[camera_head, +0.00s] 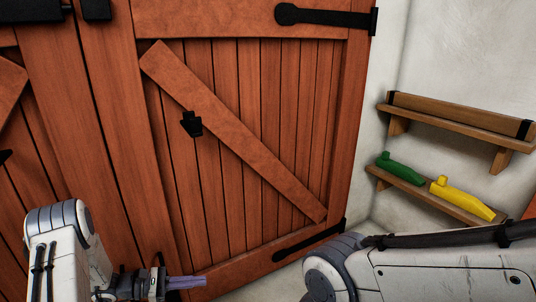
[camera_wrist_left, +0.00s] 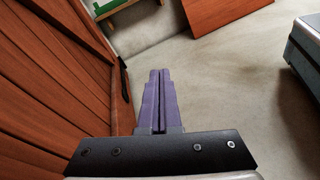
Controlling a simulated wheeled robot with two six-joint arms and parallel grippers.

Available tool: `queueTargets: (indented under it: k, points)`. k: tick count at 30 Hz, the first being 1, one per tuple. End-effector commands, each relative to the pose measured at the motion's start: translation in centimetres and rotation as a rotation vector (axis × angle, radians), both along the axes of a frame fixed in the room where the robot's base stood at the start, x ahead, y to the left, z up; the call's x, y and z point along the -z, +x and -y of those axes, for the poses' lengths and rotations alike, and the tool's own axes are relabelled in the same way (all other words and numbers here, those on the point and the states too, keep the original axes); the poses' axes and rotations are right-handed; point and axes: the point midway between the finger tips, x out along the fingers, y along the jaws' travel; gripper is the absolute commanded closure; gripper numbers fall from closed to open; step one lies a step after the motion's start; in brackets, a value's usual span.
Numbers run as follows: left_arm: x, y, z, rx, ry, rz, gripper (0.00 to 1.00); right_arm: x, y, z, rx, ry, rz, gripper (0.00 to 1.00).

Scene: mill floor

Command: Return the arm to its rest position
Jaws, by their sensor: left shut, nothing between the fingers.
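My left arm comes in at the lower left of the head view. Its gripper (camera_head: 190,282) is shut and empty, with its purple fingers pointing right, in front of the lower part of a wooden door. In the left wrist view the two purple fingers (camera_wrist_left: 158,100) lie side by side, pressed together, over bare floor, with the door to their left. My right arm crosses the lower right of the head view; its gripper is out of the picture.
A large reddish wooden door (camera_head: 237,95) with black hinges fills the left and middle. A wall shelf (camera_head: 465,128) and a lower shelf (camera_head: 420,192) holding a green bottle (camera_head: 400,172) and a yellow bottle (camera_head: 462,199) are at right. The floor (camera_wrist_left: 230,75) beside the fingers is clear.

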Motion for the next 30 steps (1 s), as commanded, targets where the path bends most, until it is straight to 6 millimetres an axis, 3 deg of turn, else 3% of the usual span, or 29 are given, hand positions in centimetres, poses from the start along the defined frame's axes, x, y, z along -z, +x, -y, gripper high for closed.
queueTargets:
  k: [1,6,12,16,21,30]
  points:
    - [-3.1,-0.7,3.3,0.132,0.067,0.019,1.00,-1.0,0.0,0.0,0.000,0.000,0.000,1.00]
    - [-9.3,-5.6,11.3,0.529,0.290,0.104,1.00,-2.5,0.0,0.0,0.000,0.000,0.000,1.00]
    - [-15.3,-13.3,16.7,0.959,0.557,0.294,1.00,-4.3,0.0,0.0,0.000,0.000,0.000,1.00]
    - [-18.5,-18.2,18.1,1.211,0.721,0.476,1.00,-5.5,0.0,0.0,0.000,0.000,0.000,1.00]
    - [-21.6,-23.0,18.1,1.469,0.899,0.754,1.00,-6.7,0.0,0.0,0.000,0.000,0.000,1.00]
    - [-24.7,-26.9,17.2,1.707,1.071,1.183,1.00,-8.3,0.0,0.0,0.000,0.000,0.000,1.00]
